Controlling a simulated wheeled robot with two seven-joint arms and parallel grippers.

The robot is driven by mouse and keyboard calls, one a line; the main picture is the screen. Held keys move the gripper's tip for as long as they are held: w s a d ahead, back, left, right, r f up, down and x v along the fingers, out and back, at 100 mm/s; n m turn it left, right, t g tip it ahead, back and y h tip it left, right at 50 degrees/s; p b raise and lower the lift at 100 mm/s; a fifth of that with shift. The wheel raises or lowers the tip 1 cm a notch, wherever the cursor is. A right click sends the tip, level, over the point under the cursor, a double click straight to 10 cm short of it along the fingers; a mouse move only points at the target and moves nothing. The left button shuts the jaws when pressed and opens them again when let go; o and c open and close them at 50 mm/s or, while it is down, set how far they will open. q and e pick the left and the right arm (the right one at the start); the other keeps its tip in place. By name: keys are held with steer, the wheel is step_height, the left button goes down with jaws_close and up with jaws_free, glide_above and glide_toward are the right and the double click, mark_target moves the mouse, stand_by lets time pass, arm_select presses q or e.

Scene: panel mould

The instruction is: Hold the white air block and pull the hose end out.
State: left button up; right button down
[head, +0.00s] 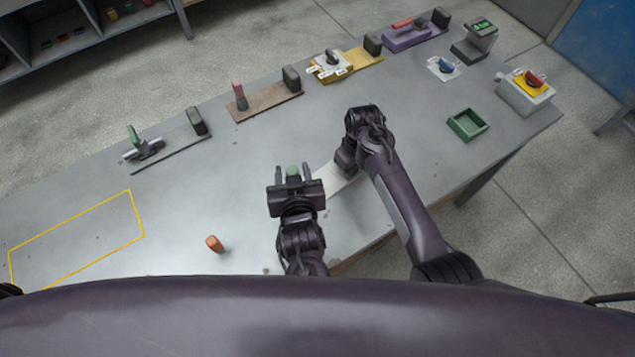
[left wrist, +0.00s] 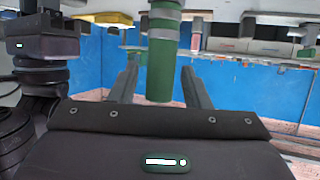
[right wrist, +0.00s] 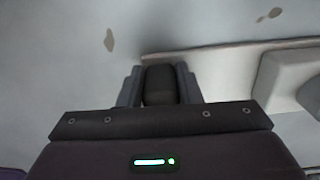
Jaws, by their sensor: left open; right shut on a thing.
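The white air block (head: 338,182) lies on the grey table, partly hidden behind my arms in the head view. My right gripper (right wrist: 160,85) is shut on the dark upright grip (right wrist: 159,88) at one end of it; the white base (right wrist: 225,72) shows behind. The green hose end (head: 292,171) stands up at the block's near left. My left gripper (head: 293,178) is open, with a finger on each side of the hose end. In the left wrist view the green hose end (left wrist: 163,55) is between the fingers, with gaps on both sides.
An orange piece (head: 214,243) lies left of my left gripper, near a yellow outlined rectangle (head: 140,215). Several fixtures with grips line the far edge, such as a brown one (head: 265,103). A green tray (head: 467,125) and a red-knobbed box (head: 524,95) stand at right.

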arm_select(q)
steer(key=shift+x, duration=1.15)
steer(key=shift+s+f, duration=0.1)
jaws_close()
